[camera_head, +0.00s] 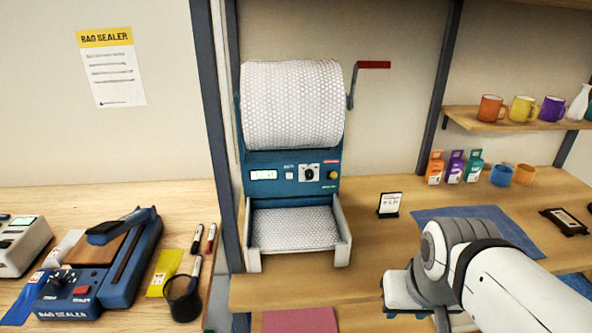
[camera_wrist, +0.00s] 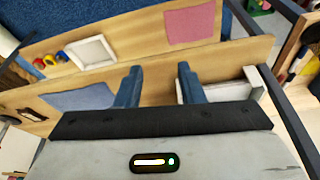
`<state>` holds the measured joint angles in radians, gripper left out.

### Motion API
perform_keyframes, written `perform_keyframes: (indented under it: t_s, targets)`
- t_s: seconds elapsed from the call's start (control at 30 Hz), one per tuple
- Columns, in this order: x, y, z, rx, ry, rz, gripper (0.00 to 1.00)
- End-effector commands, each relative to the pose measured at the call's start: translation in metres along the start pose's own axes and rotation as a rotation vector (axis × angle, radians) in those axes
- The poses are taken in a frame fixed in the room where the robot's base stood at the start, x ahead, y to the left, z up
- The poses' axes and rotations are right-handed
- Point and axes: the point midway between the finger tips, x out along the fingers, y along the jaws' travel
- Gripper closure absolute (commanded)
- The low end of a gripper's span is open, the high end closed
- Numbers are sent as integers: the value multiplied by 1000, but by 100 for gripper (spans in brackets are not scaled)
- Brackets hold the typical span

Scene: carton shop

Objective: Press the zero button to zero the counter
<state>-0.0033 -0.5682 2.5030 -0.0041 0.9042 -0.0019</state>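The teal bubble-wrap dispenser (camera_head: 262,160) stands on the wooden bench, with a large roll (camera_head: 293,105) on top and a red-handled crank at its right. Right of the display are a small pale button (camera_head: 289,176), a dial (camera_head: 310,173) and a yellowish button (camera_head: 333,175); I cannot read which is marked zero. My gripper (camera_wrist: 159,84) is open and empty in the wrist view, its two blue fingers apart. In the head view my arm is at the lower right, away from the panel.
The dispenser's tray (camera_head: 341,240) juts forward between white side walls. A small sign (camera_head: 389,205) and a blue mat (camera_head: 480,216) lie to its right. A dark post (camera_head: 213,120) rises at its left, beside the bag sealer (camera_head: 125,275). A pink sheet (camera_head: 299,320) lies in front.

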Motion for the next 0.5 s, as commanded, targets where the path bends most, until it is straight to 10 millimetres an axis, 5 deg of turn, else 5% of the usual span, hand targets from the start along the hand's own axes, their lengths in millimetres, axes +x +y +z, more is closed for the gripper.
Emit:
perform_keyframes:
  t_s: [0.4,0.5]
  targets:
    - [0,0,0,0,0,0,99]
    - [0,0,0,0,0,0,100]
